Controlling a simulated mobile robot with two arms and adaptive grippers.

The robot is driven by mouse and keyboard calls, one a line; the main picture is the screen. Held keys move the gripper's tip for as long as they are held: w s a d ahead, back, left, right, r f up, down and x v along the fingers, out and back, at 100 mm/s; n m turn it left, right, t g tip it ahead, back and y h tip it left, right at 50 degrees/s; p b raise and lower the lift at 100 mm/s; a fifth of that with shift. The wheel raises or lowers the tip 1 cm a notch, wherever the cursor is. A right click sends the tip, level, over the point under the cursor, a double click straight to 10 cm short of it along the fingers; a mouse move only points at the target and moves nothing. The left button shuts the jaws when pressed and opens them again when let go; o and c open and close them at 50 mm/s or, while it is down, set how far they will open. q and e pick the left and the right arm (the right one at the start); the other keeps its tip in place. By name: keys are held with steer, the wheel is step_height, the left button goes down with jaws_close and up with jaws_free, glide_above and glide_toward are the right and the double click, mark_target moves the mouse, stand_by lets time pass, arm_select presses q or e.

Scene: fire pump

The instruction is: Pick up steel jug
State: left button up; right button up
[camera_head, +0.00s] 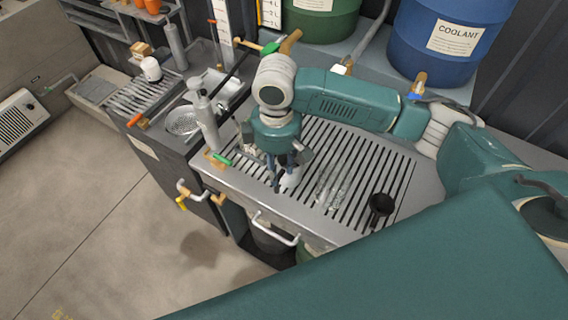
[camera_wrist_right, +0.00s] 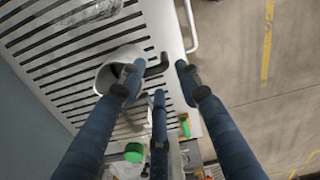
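The steel jug (camera_wrist_right: 113,66) stands on the slatted grate of the bench, a pale grey open cup with a dark handle (camera_wrist_right: 158,66). In the head view its pale body (camera_head: 291,178) shows partly behind the fingers. My right gripper (camera_wrist_right: 158,78) is over it with its blue fingers spread. The handle lies in the gap between the fingers, and one finger overlaps the jug's rim in the wrist view. Whether any finger touches it, I cannot tell. In the head view my right gripper (camera_head: 280,172) points down at the grate. My left gripper is out of view.
The slatted bench (camera_head: 340,170) also holds a dark ladle-like cup (camera_head: 381,205) and a clear crumpled-looking item (camera_head: 330,187). A grey bottle (camera_head: 205,120) and a green-capped item (camera_head: 221,159) are left of the gripper. Blue (camera_head: 445,45) and green (camera_head: 318,18) drums stand behind.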

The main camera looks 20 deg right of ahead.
mark_target(276, 189)
steer(key=f, duration=0.3)
steer(key=shift+s+f+p, duration=0.3)
steer(key=shift+f+p, duration=0.05)
steer(key=shift+w+f, duration=0.1)
steer(key=shift+f, duration=0.55)
steer(key=f, duration=0.1)
steer(key=f+p, duration=0.1)
steer(key=f, duration=0.1)
steer(key=f+p, duration=0.1)
steer(key=shift+a+f, duration=0.15)
steer(key=shift+a, duration=0.25)
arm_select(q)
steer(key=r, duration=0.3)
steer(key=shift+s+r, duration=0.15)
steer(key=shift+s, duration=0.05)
arm_select(e)
steer(key=shift+f, duration=0.4)
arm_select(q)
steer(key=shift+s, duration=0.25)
arm_select(e)
jaws_close()
steer(key=shift+w+r, duration=0.1)
